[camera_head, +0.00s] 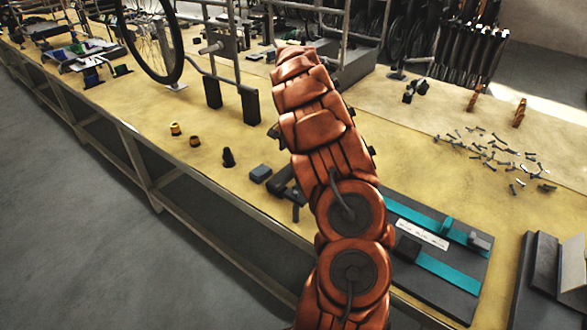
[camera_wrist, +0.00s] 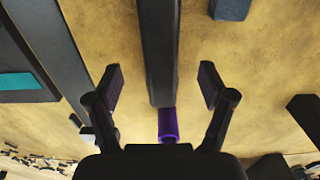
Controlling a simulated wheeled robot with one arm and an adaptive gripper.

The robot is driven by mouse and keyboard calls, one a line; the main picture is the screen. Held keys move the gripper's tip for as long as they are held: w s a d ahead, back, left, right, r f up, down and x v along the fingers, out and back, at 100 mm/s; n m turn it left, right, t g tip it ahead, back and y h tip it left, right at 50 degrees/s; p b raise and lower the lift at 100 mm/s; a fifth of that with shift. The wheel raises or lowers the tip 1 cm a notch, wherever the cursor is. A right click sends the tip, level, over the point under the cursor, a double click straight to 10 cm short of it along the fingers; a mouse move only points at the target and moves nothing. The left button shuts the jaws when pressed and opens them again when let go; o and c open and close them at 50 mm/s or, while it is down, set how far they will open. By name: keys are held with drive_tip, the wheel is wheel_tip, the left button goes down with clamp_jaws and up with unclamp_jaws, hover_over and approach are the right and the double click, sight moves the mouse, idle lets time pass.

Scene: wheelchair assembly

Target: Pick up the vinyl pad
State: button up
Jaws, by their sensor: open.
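A long dark grey bar (camera_wrist: 160,45), which may be the vinyl pad, runs from the top edge to the middle of the wrist view. A short purple cylinder (camera_wrist: 168,124) shows at its near end; I cannot tell if they are joined. My gripper (camera_wrist: 161,82) is open, with one finger on each side of the bar and clear gaps between. Nothing is held. In the head view my orange arm hides most of this spot; only dark parts (camera_head: 284,187) show beside it, and I cannot separate gripper from pad there.
A blue-grey block (camera_head: 261,173) lies left of the arm; it also shows in the wrist view (camera_wrist: 230,8). A dark board with teal strips (camera_head: 449,276) lies to the right. Small yellow and dark parts (camera_head: 194,141) stand left. Loose screws (camera_head: 497,152) are scattered right. A wheelchair frame (camera_head: 228,70) stands behind.

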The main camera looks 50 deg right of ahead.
drive_tip(key=shift+a+f+p, duration=0.1)
drive_tip(key=shift+f+p, duration=0.85)
drive_tip(key=shift+f, duration=1.95)
drive_tip(key=c, duration=1.3)
drive_tip(key=shift+c, duration=0.2)
